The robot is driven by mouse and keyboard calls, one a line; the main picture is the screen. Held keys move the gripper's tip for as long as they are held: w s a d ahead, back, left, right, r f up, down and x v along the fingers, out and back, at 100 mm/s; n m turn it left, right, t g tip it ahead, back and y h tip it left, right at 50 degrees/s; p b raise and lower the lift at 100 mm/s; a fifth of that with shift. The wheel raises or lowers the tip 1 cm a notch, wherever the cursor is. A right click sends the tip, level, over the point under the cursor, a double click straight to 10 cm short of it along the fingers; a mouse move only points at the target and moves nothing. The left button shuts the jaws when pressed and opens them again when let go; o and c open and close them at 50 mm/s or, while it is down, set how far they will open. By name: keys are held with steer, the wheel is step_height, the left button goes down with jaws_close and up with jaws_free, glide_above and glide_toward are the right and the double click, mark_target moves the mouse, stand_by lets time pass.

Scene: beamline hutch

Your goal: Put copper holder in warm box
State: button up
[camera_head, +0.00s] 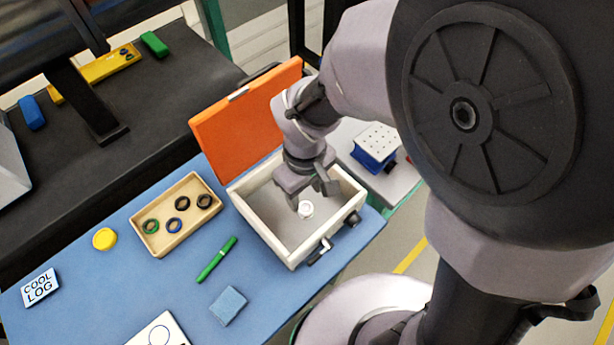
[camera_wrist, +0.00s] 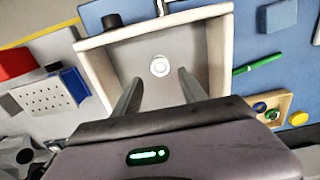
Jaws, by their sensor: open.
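A cream open box (camera_head: 258,222) with a raised orange lid (camera_head: 245,108) stands on the blue table; I see no label that names it as the warm box. A small whitish round piece (camera_head: 306,209) lies on its floor, and it also shows in the wrist view (camera_wrist: 160,67). No copper-coloured holder stands out, and I cannot tell whether this piece is the holder. My gripper (camera_head: 314,200) is open, pointing down into the box above the piece. In the wrist view the fingers (camera_wrist: 159,84) are apart with nothing between them; the piece lies beyond their tips.
A tan tray (camera_head: 153,236) with several coloured rings, a green pen (camera_head: 216,260), a blue sponge-like block (camera_head: 228,306) and a yellow disc (camera_head: 104,239) lie left of the box. A blue block with a holed white top (camera_head: 376,146) stands right. A latch (camera_head: 320,250) juts from the box front.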

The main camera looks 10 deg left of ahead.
steer(key=d+r+m+t+y+p, duration=0.1)
steer(key=d+r+m, duration=0.2)
steer(key=r, duration=0.4)
steer(key=d+r+m+t+p, duration=0.1)
steer(key=d+r+m, duration=0.25)
steer(key=r, duration=0.35)
steer(key=s+d+r+m+t+y, duration=0.1)
steer(key=s+d+r+m+t, duration=0.2)
steer(key=s+d+r+m, duration=0.2)
step_height(320, 180, up, 2)
steer(key=d+m, duration=0.3)
steer(key=shift+s+t, duration=0.25)
steer(key=shift+t, duration=0.15)
